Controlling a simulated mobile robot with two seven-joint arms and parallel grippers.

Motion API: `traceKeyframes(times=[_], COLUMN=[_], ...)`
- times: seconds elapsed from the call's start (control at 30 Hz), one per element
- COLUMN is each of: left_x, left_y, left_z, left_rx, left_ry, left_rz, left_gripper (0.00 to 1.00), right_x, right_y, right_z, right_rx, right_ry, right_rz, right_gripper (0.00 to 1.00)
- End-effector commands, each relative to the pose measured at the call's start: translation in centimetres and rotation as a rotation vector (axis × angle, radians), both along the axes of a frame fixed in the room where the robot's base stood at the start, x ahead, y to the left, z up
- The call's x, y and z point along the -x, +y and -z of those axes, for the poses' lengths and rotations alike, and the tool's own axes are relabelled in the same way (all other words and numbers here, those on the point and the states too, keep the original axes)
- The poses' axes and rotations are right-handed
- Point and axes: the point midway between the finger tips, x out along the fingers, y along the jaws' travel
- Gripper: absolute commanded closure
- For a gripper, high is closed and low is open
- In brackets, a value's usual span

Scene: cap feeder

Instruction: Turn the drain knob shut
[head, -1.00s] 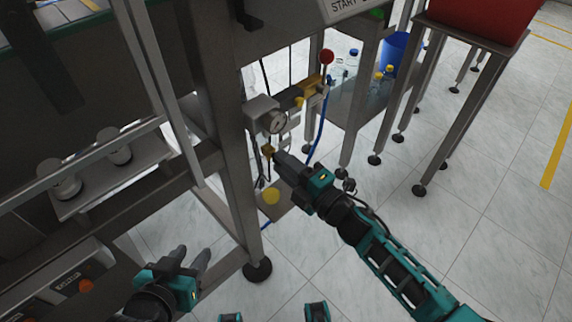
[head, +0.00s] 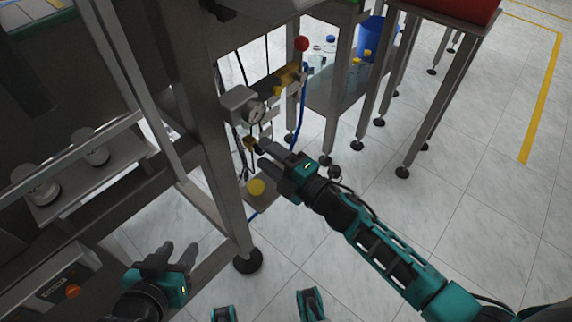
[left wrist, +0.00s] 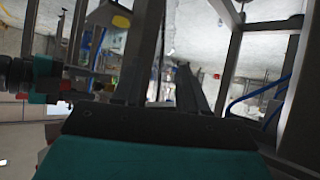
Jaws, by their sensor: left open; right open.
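A small brass-coloured fitting (head: 250,143), which looks like the drain knob, sits below the round gauge (head: 254,112) on the machine's air unit. My right gripper (head: 264,152) is open, its fingertips just right of and slightly below the fitting. I cannot tell whether they touch it, and the knob's turn position is too small to read. My left gripper (head: 180,250) is open and empty at the lower left, away from the air unit. Its two spread fingers also show in the left wrist view (left wrist: 168,75).
A steel machine leg (head: 222,190) stands left of the air unit. A red ball knob (head: 301,44) and a blue hose (head: 301,108) are above right. A yellow disc (head: 256,187) lies below the fitting. Open floor (head: 440,210) lies to the right.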

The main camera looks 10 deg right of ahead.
Motion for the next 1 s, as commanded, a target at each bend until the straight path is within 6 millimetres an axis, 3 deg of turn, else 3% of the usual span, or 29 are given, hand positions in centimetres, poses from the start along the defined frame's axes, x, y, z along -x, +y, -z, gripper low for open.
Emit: traceKeyframes(times=[0.53,0.73,1.0], left_x=[0.2,0.3,0.3], left_y=[0.6,0.6,0.7], left_z=[-0.6,-0.7,-0.7], left_rx=[-0.013,-0.014,-0.015], left_ry=[-0.001,-0.001,0.0], left_rz=[-0.006,-0.005,-0.006], left_gripper=[0.57,0.57,0.57], right_x=[8.6,9.9,10.0], right_y=[-6.2,-7.2,-7.3], right_z=[0.4,0.5,0.5], right_rx=[0.002,0.002,0.001], right_ry=[0.003,0.001,0.0], right_rz=[0.0,0.001,0.0], right_gripper=[0.48,0.48,0.48])
